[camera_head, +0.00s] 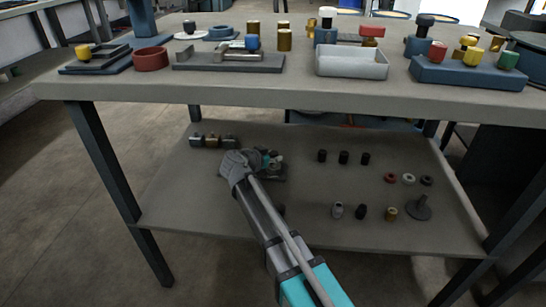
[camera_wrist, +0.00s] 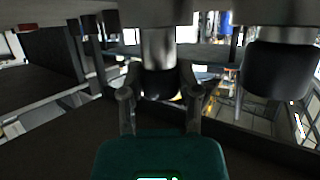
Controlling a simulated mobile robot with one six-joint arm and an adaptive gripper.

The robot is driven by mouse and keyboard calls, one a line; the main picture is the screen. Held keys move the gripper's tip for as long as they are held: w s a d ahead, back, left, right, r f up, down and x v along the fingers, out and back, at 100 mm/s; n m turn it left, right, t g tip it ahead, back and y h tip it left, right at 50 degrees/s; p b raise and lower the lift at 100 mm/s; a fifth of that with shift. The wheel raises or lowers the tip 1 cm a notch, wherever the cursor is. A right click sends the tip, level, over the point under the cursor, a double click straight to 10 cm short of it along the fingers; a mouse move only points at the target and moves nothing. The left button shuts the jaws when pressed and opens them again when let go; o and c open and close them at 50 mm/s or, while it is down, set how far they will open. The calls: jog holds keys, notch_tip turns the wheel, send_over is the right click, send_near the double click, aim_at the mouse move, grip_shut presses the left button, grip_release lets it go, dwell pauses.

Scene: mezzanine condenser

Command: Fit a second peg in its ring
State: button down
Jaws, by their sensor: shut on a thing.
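My gripper (camera_head: 266,158) is over the left-middle part of the lower shelf, partly hidden by my own wrist. In the wrist view my gripper (camera_wrist: 160,100) has its two fingers closed on either side of a peg (camera_wrist: 159,48) with a bright metal shaft and a dark end. A similar dark-ended part (camera_wrist: 281,70) stands apart to the right in that view. On the lower shelf's right side lie a red ring (camera_head: 390,177), a white ring (camera_head: 408,178) and a black ring (camera_head: 427,180). Whether the held peg touches a ring cannot be told.
The lower shelf (camera_head: 320,225) also holds black cylinders (camera_head: 343,157), a brass cylinder (camera_head: 390,213), a flat-based dark piece (camera_head: 420,209) and a row of small parts (camera_head: 212,141). The crowded tabletop (camera_head: 300,95) overhangs the shelf. A dark table leg (camera_head: 118,190) stands left.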

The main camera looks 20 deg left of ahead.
jog(key=shift+f+b, duration=0.5)
dwell(0.7)
dwell(0.4)
jog(key=shift+c, duration=1.2)
grip_release()
jog(key=shift+r, duration=0.1)
